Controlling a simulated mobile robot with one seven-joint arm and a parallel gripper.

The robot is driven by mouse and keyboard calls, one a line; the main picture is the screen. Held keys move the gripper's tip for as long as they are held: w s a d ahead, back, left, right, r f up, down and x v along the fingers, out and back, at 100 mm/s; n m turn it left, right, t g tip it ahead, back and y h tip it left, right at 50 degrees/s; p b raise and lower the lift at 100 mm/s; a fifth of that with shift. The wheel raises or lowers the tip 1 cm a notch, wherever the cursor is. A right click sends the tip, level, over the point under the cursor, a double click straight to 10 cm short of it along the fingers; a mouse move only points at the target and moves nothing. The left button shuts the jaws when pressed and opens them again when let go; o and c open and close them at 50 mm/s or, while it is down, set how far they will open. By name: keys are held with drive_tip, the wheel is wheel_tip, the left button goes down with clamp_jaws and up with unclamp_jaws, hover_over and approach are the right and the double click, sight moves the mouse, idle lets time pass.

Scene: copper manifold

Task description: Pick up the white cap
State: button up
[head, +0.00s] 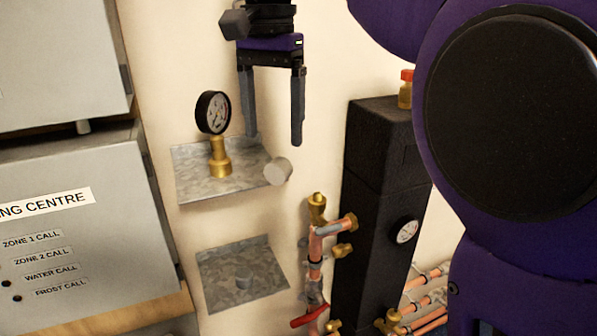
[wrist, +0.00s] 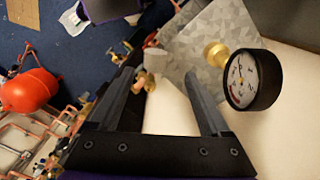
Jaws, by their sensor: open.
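The white cap (head: 278,171) is a short, pale cylinder at the front right corner of the upper metal shelf (head: 195,185). It looks tilted in the head view. My gripper (head: 274,140) is open and empty, with its fingers pointing down, and appears above the cap in that picture. In the wrist view the cap (wrist: 155,57) shows just beyond and between the fingertips of my gripper (wrist: 160,74). I see no contact between fingers and cap. Whether the cap rests fully on the shelf is unclear.
A pressure gauge (head: 212,112) on a brass fitting (head: 220,160) stands on the shelf, left of my fingers. A lower metal shelf (head: 265,285) holds a small grey stub. A black unit (head: 375,190) and copper pipes (head: 316,245) are right. A grey control box (head: 90,230) is left.

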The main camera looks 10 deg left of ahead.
sight(279, 160)
drive_tip(key=f, duration=0.2)
drive_tip(key=f+b, duration=0.1)
drive_tip(key=f, duration=0.1)
drive_tip(key=f+b, duration=0.1)
drive_tip(key=f, duration=0.1)
drive_tip(key=shift+s+d+f, duration=0.1)
drive_tip(key=shift+d+f, duration=0.1)
drive_tip(key=shift+d, duration=0.2)
clamp_jaws()
